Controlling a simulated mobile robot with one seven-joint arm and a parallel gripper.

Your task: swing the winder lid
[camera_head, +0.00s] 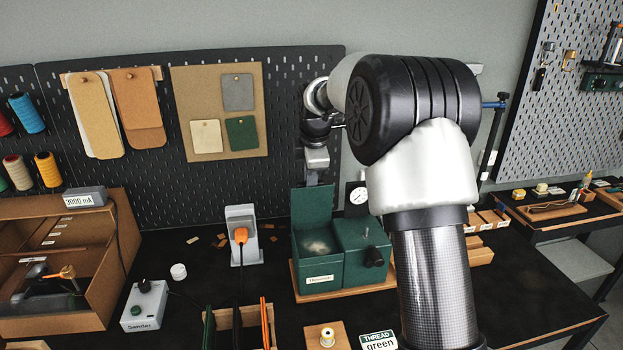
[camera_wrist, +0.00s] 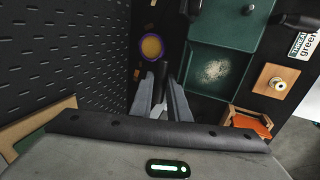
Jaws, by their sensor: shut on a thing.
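The green winder box stands on a wooden board (camera_head: 350,289) in the head view, with an open compartment (camera_head: 318,255) on its left holding something pale. The compartment also shows in the wrist view (camera_wrist: 215,70). The winder lid (camera_head: 312,211) stands about upright at the back of that compartment. My gripper (camera_head: 313,181) is at the lid's upper edge, shut on it. In the wrist view the fingers (camera_wrist: 163,92) are close together beside the box, and the lid between them is hard to make out.
A closed green box half (camera_head: 364,243) with a black knob adjoins the compartment. A grey device with an orange part (camera_head: 241,236) stands to its left. A pegboard (camera_head: 285,100) rises close behind. A "THREAD green" sign (camera_head: 378,340) stands in front.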

